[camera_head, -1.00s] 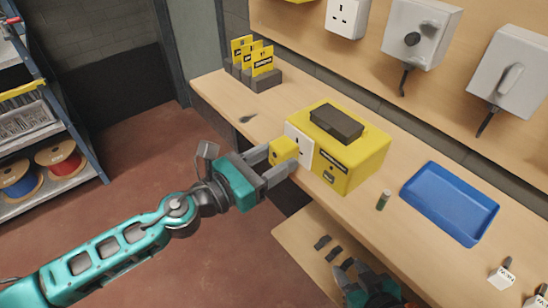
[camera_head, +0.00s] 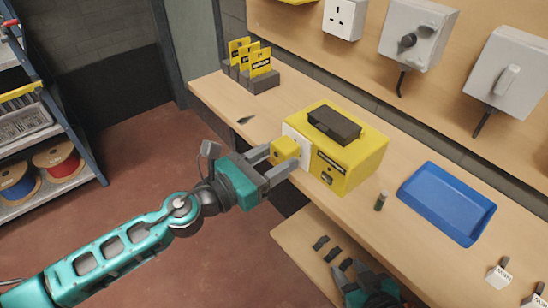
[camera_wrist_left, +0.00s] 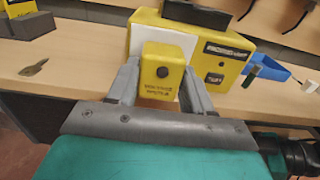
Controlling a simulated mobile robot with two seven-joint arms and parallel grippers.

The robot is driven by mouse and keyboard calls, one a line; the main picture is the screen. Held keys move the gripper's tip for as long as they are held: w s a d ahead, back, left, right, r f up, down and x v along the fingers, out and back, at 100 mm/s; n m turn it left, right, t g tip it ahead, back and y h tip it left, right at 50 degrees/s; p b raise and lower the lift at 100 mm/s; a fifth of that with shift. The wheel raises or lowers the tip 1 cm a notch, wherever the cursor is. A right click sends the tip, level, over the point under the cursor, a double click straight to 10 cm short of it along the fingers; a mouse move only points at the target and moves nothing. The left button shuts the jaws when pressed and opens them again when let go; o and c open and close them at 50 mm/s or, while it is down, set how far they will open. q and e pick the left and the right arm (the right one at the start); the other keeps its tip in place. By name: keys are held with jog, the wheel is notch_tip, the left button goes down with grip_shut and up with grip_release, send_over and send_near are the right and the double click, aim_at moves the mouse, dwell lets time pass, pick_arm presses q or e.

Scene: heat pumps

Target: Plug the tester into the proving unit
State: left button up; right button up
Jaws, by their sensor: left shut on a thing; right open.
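The proving unit is a yellow box (camera_head: 352,164) with a dark block on top and a white socket plate (camera_head: 294,137) on its left face. It stands on the bench and also shows in the left wrist view (camera_wrist_left: 228,62). The tester is a small yellow block (camera_head: 283,150). My left gripper (camera_head: 279,160) is shut on it, one finger on each side, right in front of the white plate. In the left wrist view the tester (camera_wrist_left: 161,72) covers part of the plate, and its pins are hidden. My right gripper (camera_head: 372,290) is low at the bottom edge, away from the unit.
A blue tray (camera_head: 448,203) and a small green cylinder (camera_head: 381,201) lie right of the unit. Yellow cards (camera_head: 260,62) stand in holders at the back left. A key-like item (camera_head: 245,120) lies on the bench. A wall socket (camera_head: 344,18) and grey switches hang behind.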

pick_arm(q)
jog(key=shift+w+d, duration=0.2)
dwell(0.6)
jog(key=o, duration=0.6)
jog(key=shift+r, duration=0.1)
jog(key=shift+c, duration=0.2)
jog(key=shift+o, duration=1.4)
jog(key=shift+b+v, duration=0.55)
jog(key=shift+v, duration=2.1)
jog(key=b, duration=0.5)
send_near(276, 159)
jog(key=shift+v, duration=1.85)
